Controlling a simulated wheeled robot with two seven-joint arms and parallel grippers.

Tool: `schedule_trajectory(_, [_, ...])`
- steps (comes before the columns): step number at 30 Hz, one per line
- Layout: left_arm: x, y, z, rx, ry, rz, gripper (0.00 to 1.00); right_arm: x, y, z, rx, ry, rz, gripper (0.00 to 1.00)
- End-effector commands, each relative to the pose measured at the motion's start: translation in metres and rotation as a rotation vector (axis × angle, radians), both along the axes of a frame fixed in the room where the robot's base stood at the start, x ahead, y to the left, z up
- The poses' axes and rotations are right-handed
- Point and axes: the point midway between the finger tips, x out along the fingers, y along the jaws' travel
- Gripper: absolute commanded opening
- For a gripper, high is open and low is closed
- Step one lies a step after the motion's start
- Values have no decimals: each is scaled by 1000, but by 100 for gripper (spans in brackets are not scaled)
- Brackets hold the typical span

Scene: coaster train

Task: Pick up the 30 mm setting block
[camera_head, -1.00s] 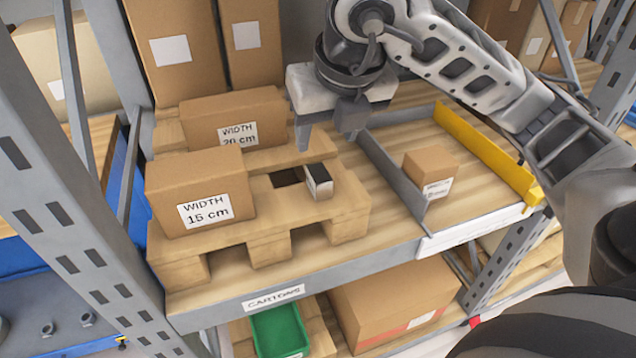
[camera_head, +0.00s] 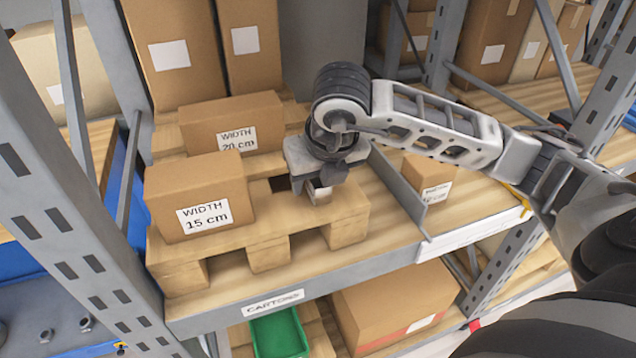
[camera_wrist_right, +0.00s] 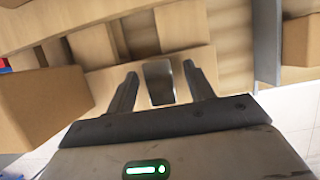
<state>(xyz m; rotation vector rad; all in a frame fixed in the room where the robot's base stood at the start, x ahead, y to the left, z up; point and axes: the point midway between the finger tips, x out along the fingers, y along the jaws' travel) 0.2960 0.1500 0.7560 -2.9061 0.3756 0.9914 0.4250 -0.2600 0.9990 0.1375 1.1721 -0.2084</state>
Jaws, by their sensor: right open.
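The setting block (camera_wrist_right: 159,82), a small dark-topped block with a pale side, stands on the wooden pallet (camera_head: 345,218) near its front right. In the head view the block (camera_head: 320,194) is mostly hidden by my right gripper. My right gripper (camera_head: 312,188) points down over it. In the wrist view the open fingers of the right gripper (camera_wrist_right: 160,78) are on either side of the block, with a gap visible at each side. My left gripper is not in view.
A carton marked 15 cm (camera_head: 196,195) and one marked 20 cm (camera_head: 232,124) stand on the pallet to the left and behind. A grey divider (camera_head: 400,188) and a small carton (camera_head: 428,175) are to the right. A green bin (camera_head: 280,335) is below.

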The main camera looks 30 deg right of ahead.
Motion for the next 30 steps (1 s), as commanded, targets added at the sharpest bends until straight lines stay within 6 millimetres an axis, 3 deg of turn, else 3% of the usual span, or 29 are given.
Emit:
schedule_trajectory(3, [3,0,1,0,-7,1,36,0,0,0,1,0,0,50])
schedule_trajectory(9, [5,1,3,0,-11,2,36,0,0,0,1,0,0,0])
schedule_trajectory(22, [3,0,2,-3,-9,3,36,1,1,10,3,-6,0,0])
schedule_trajectory(27, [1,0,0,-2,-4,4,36,2,1,34,4,-10,0,0])
schedule_trajectory(30, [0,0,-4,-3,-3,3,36,-16,0,52,1,-11,2,0])
